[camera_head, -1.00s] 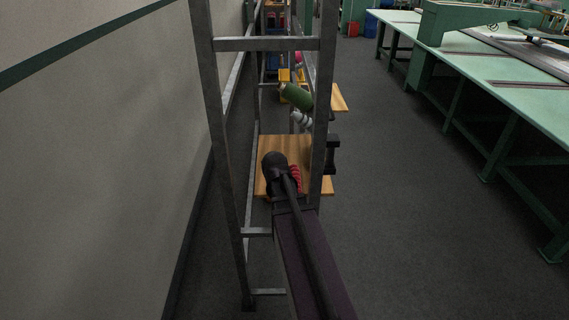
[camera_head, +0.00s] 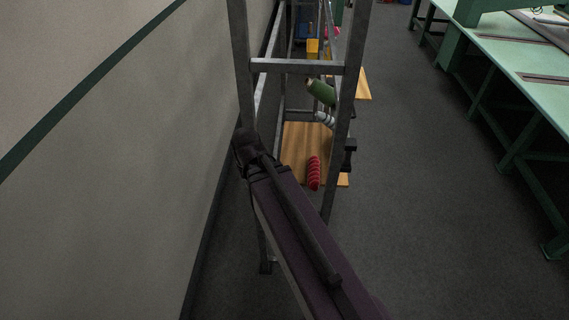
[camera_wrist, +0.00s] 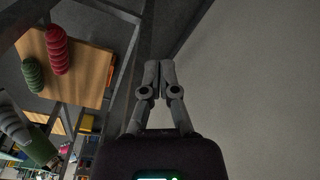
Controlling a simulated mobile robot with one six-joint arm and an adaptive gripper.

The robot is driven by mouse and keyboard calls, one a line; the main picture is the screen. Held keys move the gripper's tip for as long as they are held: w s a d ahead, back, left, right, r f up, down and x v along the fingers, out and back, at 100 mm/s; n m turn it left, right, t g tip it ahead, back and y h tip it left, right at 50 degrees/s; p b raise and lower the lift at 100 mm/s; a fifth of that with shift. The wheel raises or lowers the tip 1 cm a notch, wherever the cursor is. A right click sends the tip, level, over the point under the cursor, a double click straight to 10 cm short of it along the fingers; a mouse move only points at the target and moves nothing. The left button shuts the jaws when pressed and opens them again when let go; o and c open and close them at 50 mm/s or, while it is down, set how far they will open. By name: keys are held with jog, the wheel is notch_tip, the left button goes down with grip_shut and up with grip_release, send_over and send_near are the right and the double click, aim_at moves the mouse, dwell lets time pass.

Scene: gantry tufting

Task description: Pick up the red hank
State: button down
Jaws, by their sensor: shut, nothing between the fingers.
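The red hank (camera_head: 314,172), a ribbed red bundle, lies on a wooden board (camera_head: 294,140) low in the metal rack. It also shows in the wrist view (camera_wrist: 57,50), at the upper left on the board (camera_wrist: 88,72), beside a green hank (camera_wrist: 33,75). My gripper (camera_wrist: 158,66) is shut and empty, with its fingertips close together. It is to the right of the board in the wrist view, apart from the red hank. In the head view my arm's end is left of the hank and the fingers cannot be made out.
A metal rack post (camera_head: 344,95) and crossbar (camera_head: 298,67) stand close around the board. A plain wall (camera_head: 90,200) runs along the left. A green roll (camera_head: 321,91) lies farther back. Open floor (camera_head: 430,190) lies to the right, before a long green table (camera_head: 508,62).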

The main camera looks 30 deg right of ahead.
jog(key=shift+n+g, duration=0.3)
jog(key=shift+g, duration=0.3)
jog(key=s+a+r+p, duration=0.2)
jog(key=r, duration=0.1)
jog(key=shift+s+a, duration=0.35)
jog(key=shift+a, duration=0.05)
